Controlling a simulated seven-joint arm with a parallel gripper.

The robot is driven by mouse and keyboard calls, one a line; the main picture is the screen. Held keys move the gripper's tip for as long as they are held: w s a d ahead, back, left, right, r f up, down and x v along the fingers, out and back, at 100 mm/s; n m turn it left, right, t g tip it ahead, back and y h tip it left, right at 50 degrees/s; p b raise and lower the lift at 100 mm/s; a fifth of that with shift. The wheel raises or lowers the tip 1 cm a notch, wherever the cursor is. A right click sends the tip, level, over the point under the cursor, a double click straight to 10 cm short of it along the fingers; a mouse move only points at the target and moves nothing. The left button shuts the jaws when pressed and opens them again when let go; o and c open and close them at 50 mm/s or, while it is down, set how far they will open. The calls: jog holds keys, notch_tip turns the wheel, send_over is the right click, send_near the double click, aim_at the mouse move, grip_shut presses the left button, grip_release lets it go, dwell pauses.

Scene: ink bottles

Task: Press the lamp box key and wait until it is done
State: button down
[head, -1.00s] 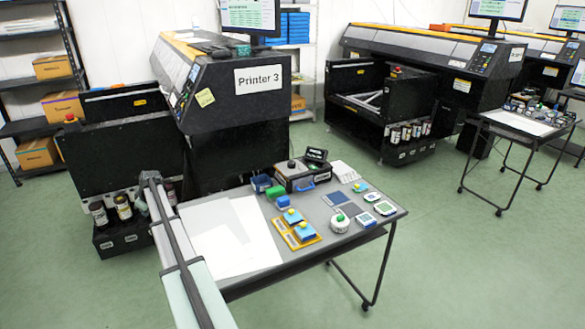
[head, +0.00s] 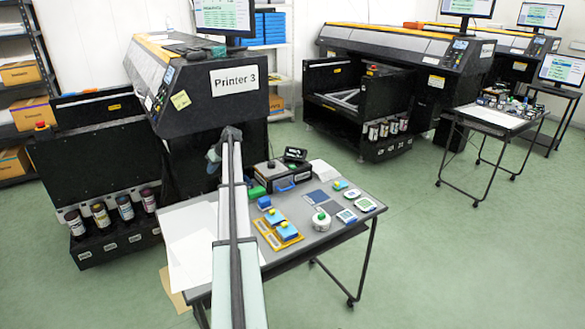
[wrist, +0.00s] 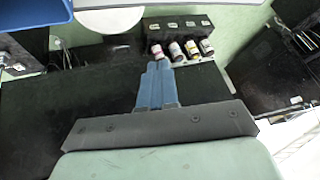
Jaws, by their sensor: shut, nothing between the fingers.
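A black box (head: 283,178) with a dark knob on top (head: 271,163) and a blue handle stands at the back of the near table; I cannot tell for sure that it is the lamp box. A small dark display (head: 295,154) is at its back right corner. My gripper (wrist: 160,66) is shut and empty in the wrist view, its two blue fingers side by side. In the head view my arm reaches over the table's left part, and its end is left of the black box, in front of the printer. The fingertips are unclear there.
The near table (head: 333,233) also holds blue blocks on a yellow tray (head: 278,233), a round white device (head: 321,222), small gauges and white paper (head: 190,235). Printer 3 (head: 200,95) stands close behind. Several ink bottles (head: 124,208) stand in its lower rack, also visible in the wrist view (wrist: 175,51).

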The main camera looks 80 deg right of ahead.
jog(key=s+d+r+m, duration=0.1)
jog(key=s+d, duration=0.2)
jog(key=s, duration=0.3)
jog(key=s+d+r+m, duration=0.1)
jog(key=s+d+r, duration=0.1)
jog(key=s, duration=0.4)
jog(key=s+d+r+m+t, duration=0.1)
jog(key=s+d+r, duration=0.1)
jog(key=s+d, duration=0.3)
jog(key=shift+s+r, duration=0.2)
jog(key=shift+s, duration=0.2)
notch_tip(320, 180, up, 4)
jog(key=m+t, duration=0.1)
jog(key=m, duration=0.1)
send_over(295, 167)
jog(key=shift+w+d+r+h, duration=0.1)
jog(key=shift+d+r+h, duration=0.1)
jog(key=shift+d+h, duration=0.1)
jog(key=shift+a+f, duration=0.1)
jog(key=shift+f, duration=4.3)
jog(key=shift+f, duration=0.25)
jog(key=shift+f, duration=0.2)
